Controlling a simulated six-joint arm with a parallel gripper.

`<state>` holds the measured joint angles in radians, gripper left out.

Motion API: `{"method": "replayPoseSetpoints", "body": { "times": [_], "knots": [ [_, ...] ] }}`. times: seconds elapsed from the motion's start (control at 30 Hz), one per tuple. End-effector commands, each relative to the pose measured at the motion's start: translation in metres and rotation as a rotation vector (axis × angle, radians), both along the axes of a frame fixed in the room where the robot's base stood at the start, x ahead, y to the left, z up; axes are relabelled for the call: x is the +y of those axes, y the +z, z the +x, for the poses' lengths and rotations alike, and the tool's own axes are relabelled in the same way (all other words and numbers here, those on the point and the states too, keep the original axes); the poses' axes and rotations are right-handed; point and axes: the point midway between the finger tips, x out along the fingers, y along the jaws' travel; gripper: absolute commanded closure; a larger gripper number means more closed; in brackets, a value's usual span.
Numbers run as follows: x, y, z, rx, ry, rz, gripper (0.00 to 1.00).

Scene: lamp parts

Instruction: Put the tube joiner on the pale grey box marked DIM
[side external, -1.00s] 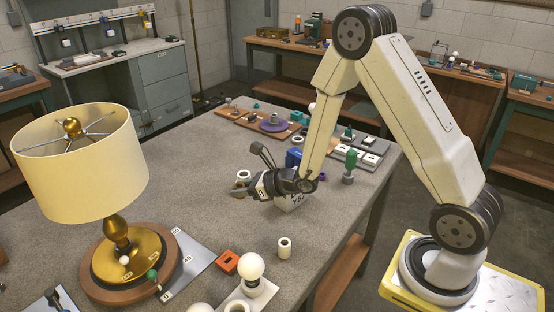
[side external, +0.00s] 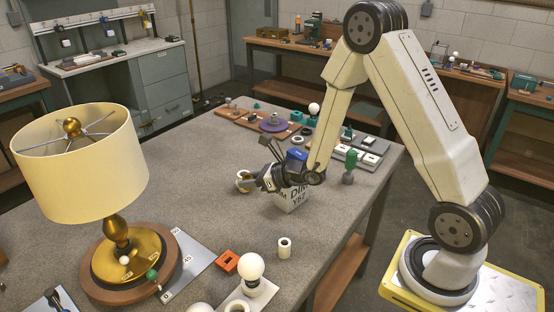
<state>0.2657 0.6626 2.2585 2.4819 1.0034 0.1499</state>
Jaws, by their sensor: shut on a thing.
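The pale grey box (side external: 291,199), with DIM printed on its front, stands on the table. My gripper (side external: 247,183) is in front of and left of its upper part and hides some of it. My gripper is shut on a cream, ring-ended piece (side external: 241,175), which looks like the tube joiner. The piece is just left of the box; its height above the table is hard to judge. My wrist covers part of the box's top.
A cream tube (side external: 284,248) stands at the front, by an orange block (side external: 226,262) and a bulb (side external: 251,268). A lamp (side external: 84,160) fills the left. A blue block (side external: 296,155) shows behind my wrist. The table's middle left is clear.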

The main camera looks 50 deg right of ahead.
Motion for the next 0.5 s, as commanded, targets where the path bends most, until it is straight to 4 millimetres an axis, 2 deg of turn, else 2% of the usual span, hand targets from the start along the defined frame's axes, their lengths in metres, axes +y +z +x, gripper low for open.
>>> {"method": "replayPoseSetpoints", "body": {
  "times": [0.3,0.5],
  "knots": [
    [-0.077,0.023,-0.012,-0.006,-0.099,0.004,1.0],
    [-0.12,0.036,-0.026,-0.003,-0.155,-0.001,1.0]
  ]
}}
